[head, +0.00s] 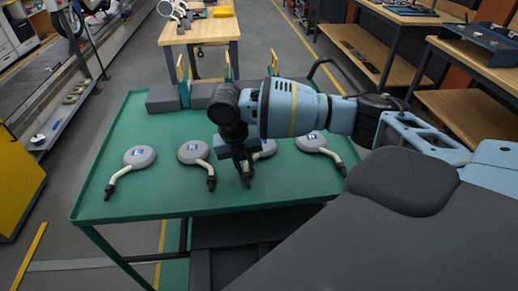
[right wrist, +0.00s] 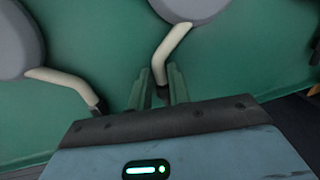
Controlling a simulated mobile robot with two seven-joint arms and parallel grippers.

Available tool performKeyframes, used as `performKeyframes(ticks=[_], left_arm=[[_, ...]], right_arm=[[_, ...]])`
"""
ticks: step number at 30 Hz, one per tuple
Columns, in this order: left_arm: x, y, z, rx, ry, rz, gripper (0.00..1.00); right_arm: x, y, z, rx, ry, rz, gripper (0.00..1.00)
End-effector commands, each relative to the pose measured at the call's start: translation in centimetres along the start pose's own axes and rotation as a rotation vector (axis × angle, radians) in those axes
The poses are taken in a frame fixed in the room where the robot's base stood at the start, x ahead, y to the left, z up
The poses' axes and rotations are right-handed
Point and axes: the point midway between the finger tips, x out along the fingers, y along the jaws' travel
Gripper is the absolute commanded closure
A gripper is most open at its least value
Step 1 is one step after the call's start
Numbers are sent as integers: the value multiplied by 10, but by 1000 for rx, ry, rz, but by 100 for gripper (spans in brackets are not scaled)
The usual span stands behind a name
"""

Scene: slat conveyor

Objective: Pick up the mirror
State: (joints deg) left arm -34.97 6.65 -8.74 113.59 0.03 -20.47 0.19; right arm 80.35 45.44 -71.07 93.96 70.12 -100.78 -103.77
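Several grey round mirrors with bent cream stems and black ends lie on a green table (head: 160,195). The mirror under my right gripper (head: 265,149) is partly hidden by the arm in the head view. My right gripper (head: 246,183) points down at its stem end. In the right wrist view, the open fingers (right wrist: 158,88) stand on either side of the black end of this mirror's stem (right wrist: 171,48), with gaps visible. Other mirrors lie to the left (head: 139,156), (head: 193,152) and to the right (head: 311,142). My left gripper is not in view.
Dark grey blocks (head: 163,99) and upright wooden pieces (head: 181,80) stand along the table's far edge. A neighbouring mirror (right wrist: 58,80) lies close on the left in the right wrist view. The table's front left is clear. A conveyor (head: 110,38) runs at the left.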

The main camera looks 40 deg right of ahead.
Motion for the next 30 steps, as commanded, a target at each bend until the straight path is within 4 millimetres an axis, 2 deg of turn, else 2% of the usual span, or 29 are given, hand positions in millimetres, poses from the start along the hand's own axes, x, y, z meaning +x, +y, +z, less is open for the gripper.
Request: performKeyframes(ticks=[2, 6, 19, 23, 28, 30], left_arm=[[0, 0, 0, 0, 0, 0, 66], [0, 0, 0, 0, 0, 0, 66], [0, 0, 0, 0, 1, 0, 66], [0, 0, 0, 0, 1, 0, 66], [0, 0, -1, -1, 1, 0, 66], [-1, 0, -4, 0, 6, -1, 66]], right_arm=[[0, 0, 0, 0, 0, 0, 84], [0, 0, 0, 0, 0, 0, 100], [-5, 0, 0, 0, -1, 2, 100], [-14, -2, 0, 0, -2, 3, 100], [-37, -5, 1, 0, -2, 3, 100], [-38, -5, -12, -5, 0, 1, 100]])
